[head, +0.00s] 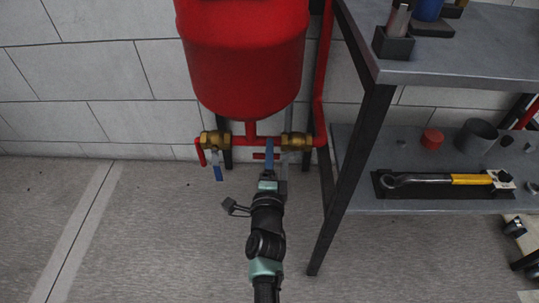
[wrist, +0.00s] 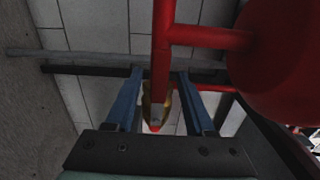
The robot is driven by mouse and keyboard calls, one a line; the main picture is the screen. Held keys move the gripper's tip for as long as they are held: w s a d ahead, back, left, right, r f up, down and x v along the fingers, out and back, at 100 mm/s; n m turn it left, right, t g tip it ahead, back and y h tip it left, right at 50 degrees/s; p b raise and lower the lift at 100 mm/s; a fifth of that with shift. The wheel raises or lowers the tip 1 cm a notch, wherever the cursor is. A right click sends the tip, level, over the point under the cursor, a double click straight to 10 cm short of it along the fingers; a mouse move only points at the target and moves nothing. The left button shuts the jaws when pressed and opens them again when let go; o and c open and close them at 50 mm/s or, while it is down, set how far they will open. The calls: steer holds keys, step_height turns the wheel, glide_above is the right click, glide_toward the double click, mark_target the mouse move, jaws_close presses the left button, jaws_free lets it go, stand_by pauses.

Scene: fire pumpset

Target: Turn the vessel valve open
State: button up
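The red vessel (head: 243,60) hangs above a low red pipe with a brass valve on either side. The right brass valve (head: 297,141) is just right of my gripper (head: 270,150). The left brass valve (head: 209,140) has a blue piece (head: 218,173) pointing down. In the wrist view, my gripper (wrist: 160,72) is open, its blue fingers apart on either side of the red pipe (wrist: 162,55). A brass valve (wrist: 147,108) with a red-tipped part (wrist: 154,127) shows between the fingers, near the palm. I cannot tell whether a finger touches it. The vessel (wrist: 285,60) fills the right side there.
A grey two-level bench (head: 450,60) stands at the right, its dark leg (head: 345,190) close to my arm. A yellow-handled wrench (head: 440,180) lies on its lower shelf. A tiled wall (head: 90,70) is behind the pipe. The floor at the left is clear.

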steer(key=s+p, duration=0.1)
steer(key=s, duration=1.2)
steer(key=shift+p, duration=0.4)
